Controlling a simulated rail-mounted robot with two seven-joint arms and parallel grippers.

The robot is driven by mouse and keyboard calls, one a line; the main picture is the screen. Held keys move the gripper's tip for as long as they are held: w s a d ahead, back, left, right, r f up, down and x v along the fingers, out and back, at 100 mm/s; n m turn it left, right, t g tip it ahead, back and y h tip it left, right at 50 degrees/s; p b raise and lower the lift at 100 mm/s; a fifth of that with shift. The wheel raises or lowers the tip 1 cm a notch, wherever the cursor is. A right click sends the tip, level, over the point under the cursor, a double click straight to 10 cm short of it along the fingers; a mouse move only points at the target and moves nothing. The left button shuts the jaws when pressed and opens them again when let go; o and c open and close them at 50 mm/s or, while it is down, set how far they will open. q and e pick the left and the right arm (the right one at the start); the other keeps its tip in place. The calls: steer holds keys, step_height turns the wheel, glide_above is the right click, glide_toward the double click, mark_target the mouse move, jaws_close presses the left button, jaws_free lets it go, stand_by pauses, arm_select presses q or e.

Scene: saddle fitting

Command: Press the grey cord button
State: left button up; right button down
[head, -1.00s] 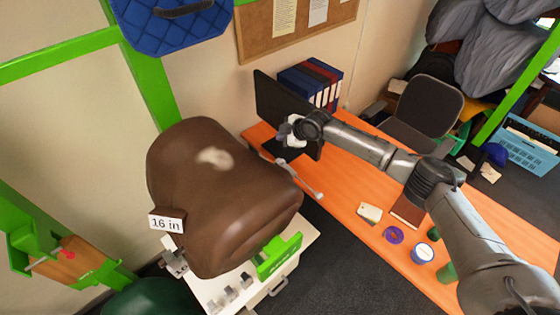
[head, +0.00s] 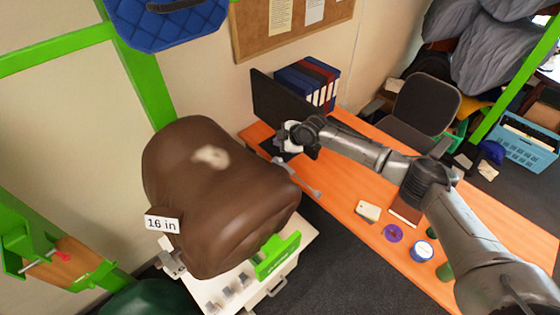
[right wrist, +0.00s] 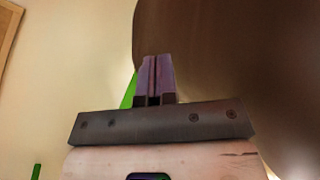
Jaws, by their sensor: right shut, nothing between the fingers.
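My right gripper (head: 281,137) is at the far right side of the large brown saddle form (head: 215,190), in front of the dark monitor in the head view. In the right wrist view its purple fingers (right wrist: 157,76) are shut together with nothing between them. The brown form fills the upper right of that view, close beyond the fingertips; I cannot tell whether they touch it. I cannot make out the grey cord button in either view. A thin grey cord-like piece (head: 302,179) shows just right of the brown form. My left gripper is not in view.
The form sits over a white cabinet (head: 285,265). Green posts (head: 140,75) stand at left.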

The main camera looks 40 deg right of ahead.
mark_target(280, 160)
steer(key=shift+f+b, duration=1.7)
steer(key=shift+f, duration=1.05)
steer(key=shift+f, duration=0.2)
steer(key=shift+f+b, duration=0.25)
steer(key=shift+b, duration=0.2)
